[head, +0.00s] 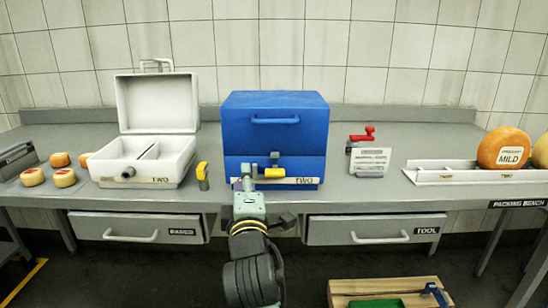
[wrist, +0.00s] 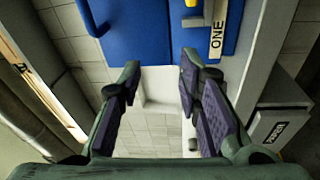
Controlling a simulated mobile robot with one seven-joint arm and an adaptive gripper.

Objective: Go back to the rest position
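My gripper (head: 247,177) is in front of the lower part of the blue box (head: 275,118) on the bench, near the bench's front edge. In the wrist view my gripper (wrist: 160,70) has its two fingers spread wide, with nothing held between them. The blue box (wrist: 142,32) lies beyond the fingertips there, with a pale label strip at its side. I cannot tell from these views whether a finger touches the box. My arm rises from below in the middle of the head view and hides part of the bench front.
An open white case (head: 158,98) stands left of the box, with cheeses (head: 64,178) at far left. A red-handled device (head: 362,138) and a rack (head: 455,175) with large wheels stand right. Closed drawers (head: 375,230) are below; a wooden crate (head: 385,284) is low at right.

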